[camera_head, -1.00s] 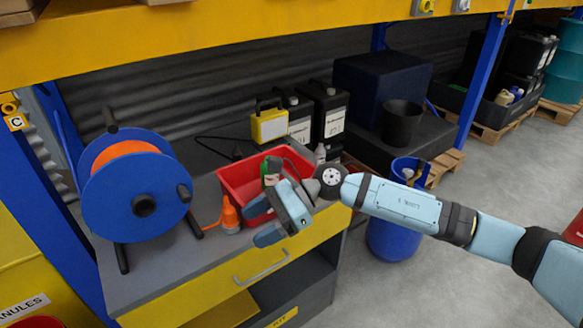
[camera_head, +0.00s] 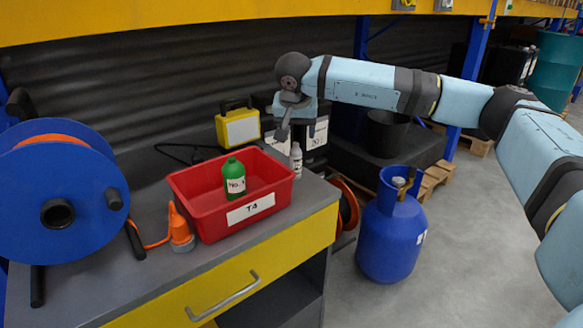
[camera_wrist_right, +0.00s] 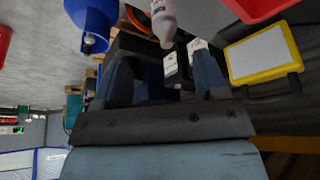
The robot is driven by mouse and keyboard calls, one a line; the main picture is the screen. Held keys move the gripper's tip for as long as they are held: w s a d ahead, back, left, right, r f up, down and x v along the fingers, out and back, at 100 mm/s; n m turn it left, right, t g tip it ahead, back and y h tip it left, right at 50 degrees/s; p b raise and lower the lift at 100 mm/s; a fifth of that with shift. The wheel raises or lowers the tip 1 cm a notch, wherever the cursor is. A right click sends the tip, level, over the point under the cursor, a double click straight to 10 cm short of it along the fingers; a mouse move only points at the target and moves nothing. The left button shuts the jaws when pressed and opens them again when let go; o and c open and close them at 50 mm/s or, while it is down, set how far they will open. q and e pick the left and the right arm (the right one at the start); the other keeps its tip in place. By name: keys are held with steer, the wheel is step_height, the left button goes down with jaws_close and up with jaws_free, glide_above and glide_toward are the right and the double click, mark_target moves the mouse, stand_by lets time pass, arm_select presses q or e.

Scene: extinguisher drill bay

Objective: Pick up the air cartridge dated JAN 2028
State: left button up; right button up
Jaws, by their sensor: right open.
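A green bottle-shaped cartridge (camera_head: 234,180) with a white label stands in the red bin; I cannot read a date on it. A pale grey-white bottle (camera_head: 296,160) stands just outside the bin's right back corner; its print is too small to read. My right gripper (camera_head: 298,134) is open, pointing down just above this pale bottle, not around it. In the right wrist view the pale bottle (camera_wrist_right: 165,22) shows beyond the gap between the open fingers (camera_wrist_right: 164,68). No JAN 2028 date is legible. My left gripper is out of view.
The red bin (camera_head: 205,222) labelled T4 sits on the grey bench. An orange-and-white item (camera_head: 180,232) and a blue hose reel (camera_head: 58,190) stand left. A yellow case (camera_head: 238,126) and black canisters are behind. A blue gas cylinder (camera_head: 390,235) stands on the floor at right.

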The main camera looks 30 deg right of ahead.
mark_target(295, 150)
steer(key=b+x, duration=0.1)
steer(key=x, duration=0.4)
steer(key=shift+f, duration=0.15)
steer(key=b+x, duration=0.1)
steer(key=x, duration=0.2)
steer(key=b+x, duration=0.1)
steer(key=x, duration=0.1)
steer(key=shift+w+a+f+b, duration=0.15)
steer(key=shift+w+a+b, duration=0.05)
steer(key=shift+b, duration=0.1)
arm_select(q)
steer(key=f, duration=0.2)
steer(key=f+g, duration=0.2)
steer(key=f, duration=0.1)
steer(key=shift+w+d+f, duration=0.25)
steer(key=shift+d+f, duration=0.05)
arm_select(e)
steer(key=c, duration=1.1)
